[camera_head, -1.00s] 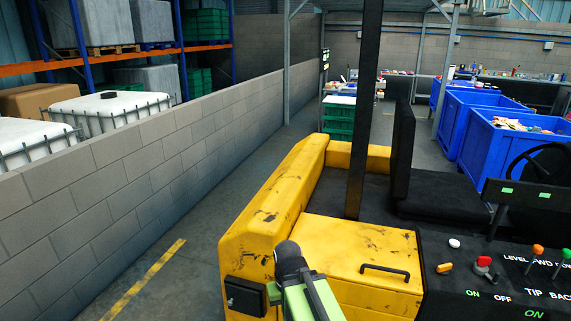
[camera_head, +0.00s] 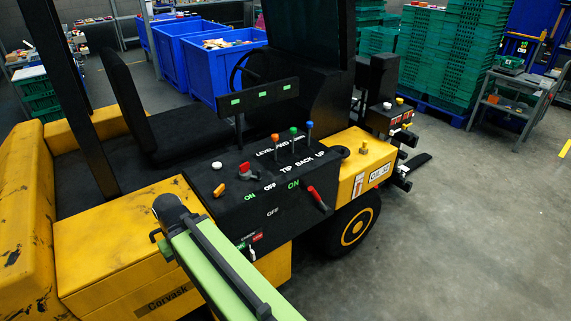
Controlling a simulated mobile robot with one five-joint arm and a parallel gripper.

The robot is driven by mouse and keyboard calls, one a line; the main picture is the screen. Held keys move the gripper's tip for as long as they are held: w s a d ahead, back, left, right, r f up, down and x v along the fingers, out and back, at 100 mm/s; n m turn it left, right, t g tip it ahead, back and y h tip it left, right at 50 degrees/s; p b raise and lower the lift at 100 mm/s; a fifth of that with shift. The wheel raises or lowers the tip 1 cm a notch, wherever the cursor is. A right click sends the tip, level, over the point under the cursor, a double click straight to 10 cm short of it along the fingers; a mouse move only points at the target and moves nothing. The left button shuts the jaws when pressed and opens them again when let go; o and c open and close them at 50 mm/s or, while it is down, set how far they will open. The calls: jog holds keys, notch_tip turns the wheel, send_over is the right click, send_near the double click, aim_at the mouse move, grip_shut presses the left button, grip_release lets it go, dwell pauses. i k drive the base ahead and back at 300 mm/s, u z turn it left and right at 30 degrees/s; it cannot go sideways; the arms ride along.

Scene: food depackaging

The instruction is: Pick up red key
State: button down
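A longer red handle (camera_head: 318,198) sticks out at the panel's right edge. I cannot tell for sure from the shapes which red piece is the key. My green arm reaches up from the bottom edge, and its dark rounded end is left of the panel. No gripper fingers show, so I cannot see what they hold.
An orange knob (camera_head: 219,190), a white knob (camera_head: 218,166) and several coloured levers (camera_head: 293,133) stand on the panel. A steering wheel (camera_head: 248,72) and black seat (camera_head: 168,121) are behind. Blue bins (camera_head: 212,70) and green crate stacks (camera_head: 440,60) stand farther back. Open floor (camera_head: 465,230) lies right.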

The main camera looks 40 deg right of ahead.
aim_at(244, 168)
jog(key=u, duration=0.25)
jog(key=k, duration=0.15)
jog(key=u, duration=3.1)
jog(key=k, duration=2)
jog(key=z, duration=1.5)
jog(key=i, duration=0.35)
jog(key=u, duration=0.25)
